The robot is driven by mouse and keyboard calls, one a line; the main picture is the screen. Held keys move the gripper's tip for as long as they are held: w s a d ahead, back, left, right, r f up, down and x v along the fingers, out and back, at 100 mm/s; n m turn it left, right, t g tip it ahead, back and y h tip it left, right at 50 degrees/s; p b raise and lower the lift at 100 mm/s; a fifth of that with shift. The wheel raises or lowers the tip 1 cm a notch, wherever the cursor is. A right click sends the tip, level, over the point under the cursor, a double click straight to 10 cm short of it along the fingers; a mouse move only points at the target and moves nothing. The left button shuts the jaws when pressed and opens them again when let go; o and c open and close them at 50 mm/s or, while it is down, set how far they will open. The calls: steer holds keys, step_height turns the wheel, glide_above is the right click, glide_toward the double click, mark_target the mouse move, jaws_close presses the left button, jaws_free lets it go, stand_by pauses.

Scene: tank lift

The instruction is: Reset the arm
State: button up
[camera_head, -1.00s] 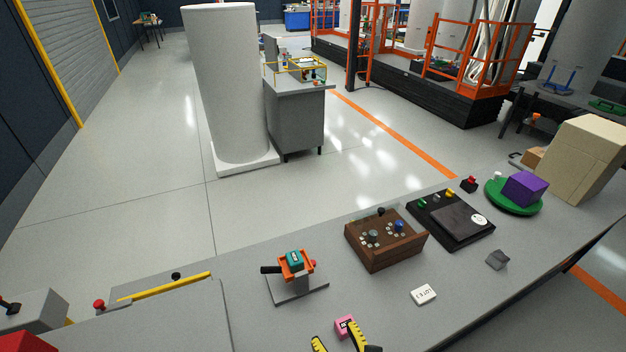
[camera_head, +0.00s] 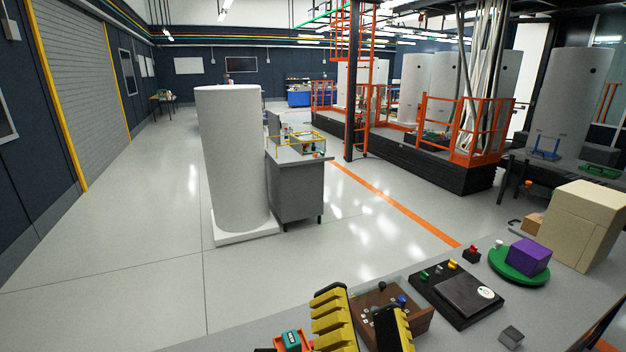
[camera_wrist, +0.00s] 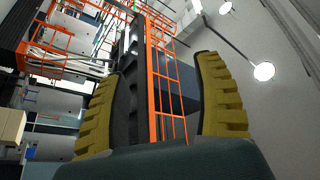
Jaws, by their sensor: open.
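My gripper (camera_head: 365,325) is at the bottom middle of the head view, in front of the workbench. Its two yellow ribbed fingers stand apart with nothing between them. In the wrist view the fingers of my gripper (camera_wrist: 165,95) are spread wide, and the orange framework and far wall show beyond them. In the head view the fingers partly hide a brown wooden box with knobs (camera_head: 420,324).
The workbench (camera_head: 560,318) holds a black panel (camera_head: 455,294), a green disc (camera_head: 506,272) with a purple cube (camera_head: 529,256), a beige box (camera_head: 580,225) and a teal block in an orange holder (camera_head: 291,338). A white tank (camera_head: 232,160) stands beyond on open floor (camera_head: 120,270).

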step_height(320, 180, up, 26)
steer(key=s+d+n+h+p, duration=0.2)
steer(key=n+p, duration=0.5)
steer(key=p, duration=1.8)
steer(key=shift+s+r, duration=0.15)
